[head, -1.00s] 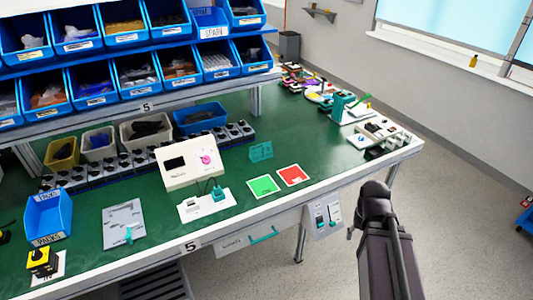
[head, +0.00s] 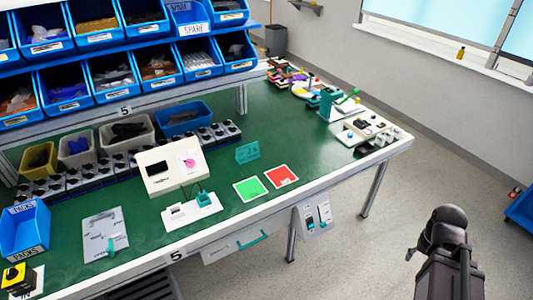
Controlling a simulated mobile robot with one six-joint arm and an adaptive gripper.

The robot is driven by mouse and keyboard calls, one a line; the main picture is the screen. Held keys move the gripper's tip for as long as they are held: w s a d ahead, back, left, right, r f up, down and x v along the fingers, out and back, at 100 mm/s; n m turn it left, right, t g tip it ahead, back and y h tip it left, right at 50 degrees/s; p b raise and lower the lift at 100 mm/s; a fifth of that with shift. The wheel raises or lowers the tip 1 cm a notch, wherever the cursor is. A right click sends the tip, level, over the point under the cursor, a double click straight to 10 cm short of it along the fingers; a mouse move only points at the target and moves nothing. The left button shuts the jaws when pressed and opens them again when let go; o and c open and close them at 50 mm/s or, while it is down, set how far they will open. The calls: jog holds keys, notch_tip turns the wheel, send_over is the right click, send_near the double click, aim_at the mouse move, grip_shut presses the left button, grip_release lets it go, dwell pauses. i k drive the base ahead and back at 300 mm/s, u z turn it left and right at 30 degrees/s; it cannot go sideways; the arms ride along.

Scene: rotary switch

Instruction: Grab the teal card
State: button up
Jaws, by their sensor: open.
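The teal card (head: 247,152) stands upright on the green bench top (head: 215,225), behind the green square and the red square. It has dark markings that are too small to read. Nothing touches it from my side. Only a dark part of my arm shows at the lower right, over the floor and clear of the bench. My gripper's fingers do not show.
A green square (head: 251,189) and a red square (head: 281,176) lie in front of the card. A white control box (head: 170,170) stands to its left. Blue bins (head: 107,75) hang above the back. Teal and white devices (head: 325,105) stand at the right end.

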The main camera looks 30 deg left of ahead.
aim_at(251, 152)
jog(key=z, duration=0.6)
jog(key=k, duration=1.1)
jog(key=u, duration=0.95)
jog(key=i, duration=1.05)
jog(key=z, duration=0.1)
